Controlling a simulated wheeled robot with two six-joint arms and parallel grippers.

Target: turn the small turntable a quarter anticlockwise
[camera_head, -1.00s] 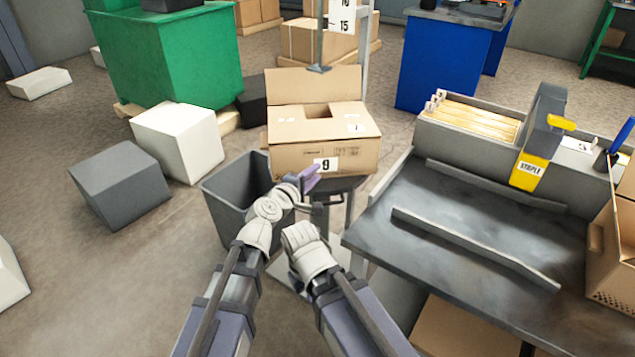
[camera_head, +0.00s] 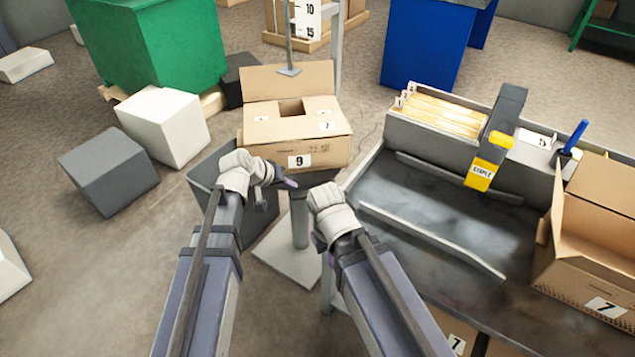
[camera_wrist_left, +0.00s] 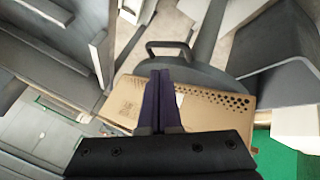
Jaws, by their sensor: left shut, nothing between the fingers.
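The small turntable (camera_head: 322,178) is a dark disc on a grey post, mostly hidden under a cardboard box (camera_head: 325,154) numbered 9. In the left wrist view, its rim (camera_wrist_left: 215,76) and a dark loop handle (camera_wrist_left: 168,45) show. My left gripper (camera_head: 291,184) is shut and empty, at the front of the turntable below the box. In the wrist view its purple fingers (camera_wrist_left: 161,78) point toward the handle; I cannot tell whether they touch it. My right gripper (camera_head: 330,207) is right of the post, its fingers hidden.
A grey bin (camera_head: 205,180) stands left of the turntable. White and grey blocks (camera_head: 105,170) lie on the floor at left.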

